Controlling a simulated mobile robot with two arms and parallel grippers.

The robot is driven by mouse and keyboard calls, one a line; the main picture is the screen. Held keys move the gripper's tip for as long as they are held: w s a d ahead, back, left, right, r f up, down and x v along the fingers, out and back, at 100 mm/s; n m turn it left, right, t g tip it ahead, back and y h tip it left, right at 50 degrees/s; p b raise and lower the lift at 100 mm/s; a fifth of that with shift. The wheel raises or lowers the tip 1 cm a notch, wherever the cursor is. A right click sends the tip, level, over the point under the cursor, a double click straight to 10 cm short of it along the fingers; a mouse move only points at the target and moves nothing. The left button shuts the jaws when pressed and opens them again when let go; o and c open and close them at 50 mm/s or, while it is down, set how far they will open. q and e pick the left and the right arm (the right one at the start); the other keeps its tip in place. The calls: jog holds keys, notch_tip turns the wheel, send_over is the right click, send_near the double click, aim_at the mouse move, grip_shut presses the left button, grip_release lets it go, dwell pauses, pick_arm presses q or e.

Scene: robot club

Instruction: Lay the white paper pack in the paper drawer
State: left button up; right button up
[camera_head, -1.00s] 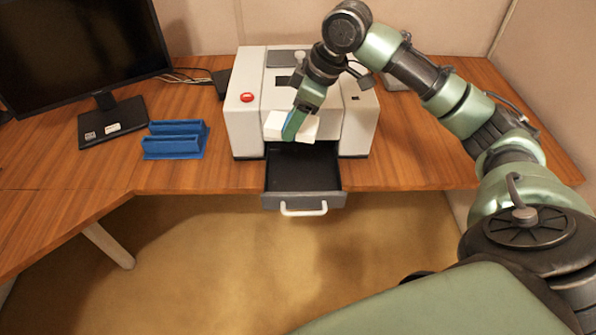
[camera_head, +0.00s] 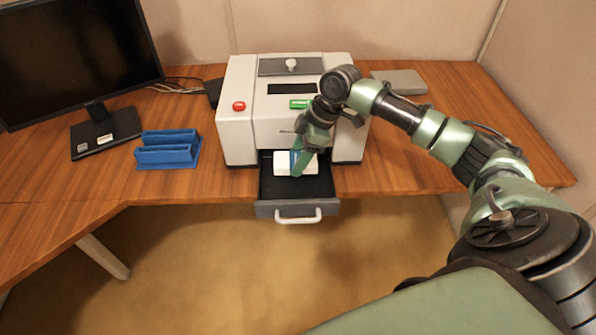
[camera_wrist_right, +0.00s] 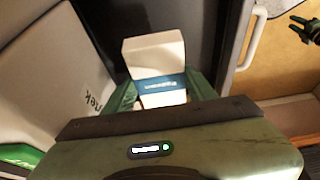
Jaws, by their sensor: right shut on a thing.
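The white paper pack (camera_head: 283,163) with a blue band is over the rear part of the open paper drawer (camera_head: 312,208). My right gripper (camera_head: 298,170) is shut on the pack from above. In the right wrist view the pack (camera_wrist_right: 155,55) sits between the fingers of my right gripper (camera_wrist_right: 162,98), its banded middle partly hidden. The dark drawer floor (camera_wrist_right: 202,30) shows beyond it. I cannot tell whether the pack touches the drawer floor. My left gripper shows in the right wrist view (camera_wrist_right: 304,30) at the upper right edge, small and dark.
The white printer (camera_head: 240,135) stands behind the drawer, with a red button and a green button on it. The drawer's white handle (camera_head: 298,217) faces front. A blue rack (camera_head: 168,152) and a monitor (camera_head: 75,60) stand left. A grey flat box (camera_head: 400,82) lies back right.

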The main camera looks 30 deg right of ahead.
aim_at(298, 181)
notch_tip(298, 181, down, 6)
jog(key=shift+r, duration=0.1)
dwell(0.4)
jog(key=o, duration=1.5)
jog(key=v, duration=1.2)
